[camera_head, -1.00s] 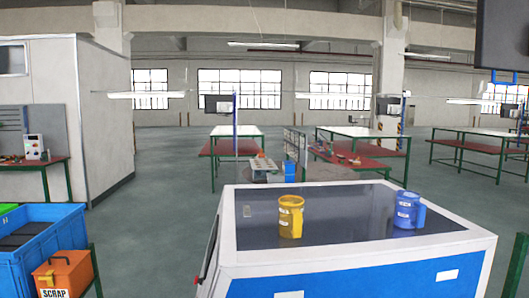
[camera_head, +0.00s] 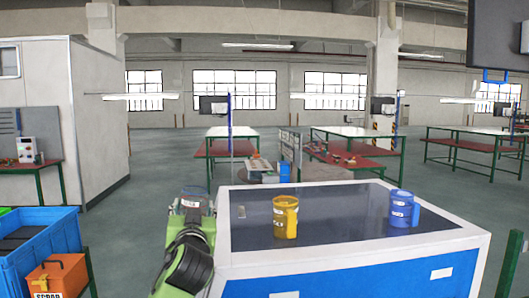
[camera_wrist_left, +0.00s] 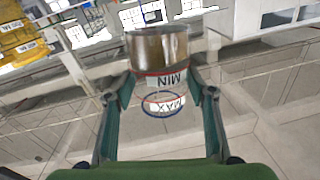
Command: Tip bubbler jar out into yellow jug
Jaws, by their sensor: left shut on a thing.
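The yellow jug (camera_head: 286,217) stands upright on the dark top of the white-and-blue cabinet. It also shows upper left in the left wrist view (camera_wrist_left: 22,42). My left gripper (camera_head: 193,216) is at the cabinet's left edge, left of the jug and apart from it. It is shut on the clear bubbler jar (camera_head: 194,196), with a finger on each side of it in the left wrist view. The jar (camera_wrist_left: 160,55) has MIN and MAX labels, upside down in that view, and brownish contents beyond the MIN mark. My right gripper is not in view.
A blue jug (camera_head: 401,208) stands on the cabinet top (camera_head: 335,222), right of the yellow one. The top between the jugs is clear. A blue crate (camera_head: 45,245) and an orange scrap box (camera_head: 58,276) are at lower left. Workbenches stand farther back.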

